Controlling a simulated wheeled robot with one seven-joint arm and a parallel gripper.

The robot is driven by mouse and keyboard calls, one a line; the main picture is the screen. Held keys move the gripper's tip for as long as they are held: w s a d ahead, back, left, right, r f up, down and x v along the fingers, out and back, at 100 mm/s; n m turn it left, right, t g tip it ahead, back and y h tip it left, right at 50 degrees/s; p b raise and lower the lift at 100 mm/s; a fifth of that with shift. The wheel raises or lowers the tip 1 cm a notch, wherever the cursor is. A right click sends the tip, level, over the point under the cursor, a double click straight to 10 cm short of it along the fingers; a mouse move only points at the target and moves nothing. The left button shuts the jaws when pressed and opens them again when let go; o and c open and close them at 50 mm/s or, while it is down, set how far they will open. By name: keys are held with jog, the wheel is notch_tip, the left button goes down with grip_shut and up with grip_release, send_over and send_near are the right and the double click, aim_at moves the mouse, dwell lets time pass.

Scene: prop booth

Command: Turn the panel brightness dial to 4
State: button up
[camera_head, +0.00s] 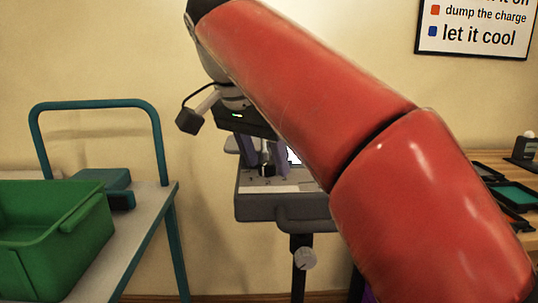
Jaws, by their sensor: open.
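The panel (284,208) is a grey box on a dark stand in the middle of the view. A small dark dial (266,169) sits on its top face, with small marks in front of it. The number that the dial points to is too small to read. My gripper (264,166) is above the panel with its purplish fingers apart, one on each side of the dial. I cannot tell whether the fingers touch the dial. My red arm hides the panel's right part and most of a bright screen (293,156).
A pale knob (305,258) sticks out on the stand below the panel. At left, a cart (150,205) with a teal rail carries a green crate (60,222) and a teal box (100,182). A wooden table (480,157) with trays is at right. A sign (476,28) hangs behind.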

jog(key=c, duration=1)
jog(key=shift+n, duration=0.3)
jog(key=n+y, duration=0.1)
jog(key=n, duration=0.1)
jog(key=n+t+y, duration=0.1)
jog(key=n, duration=0.2)
jog(key=shift+s+d, duration=0.1)
jog(key=shift+d, duration=0.1)
jog(key=n+y, duration=0.2)
jog(key=n, duration=0.3)
jog(key=shift+d+n, duration=0.15)
jog(key=shift+n, duration=0.15)
jog(key=n+y, duration=0.1)
jog(key=n, duration=0.2)
jog(key=n+g+y, duration=0.1)
jog(key=n, duration=0.3)
jog(key=shift+w+d+y, duration=0.2)
jog(key=shift+y, duration=0.1)
jog(key=n+g, duration=0.1)
jog(key=n, duration=0.2)
jog(key=shift+w+n+y, duration=0.1)
jog(key=shift+n+y, duration=0.2)
jog(key=shift+n, duration=0.1)
jog(key=shift+n+g, duration=0.9)
jog(key=shift+n, duration=1)
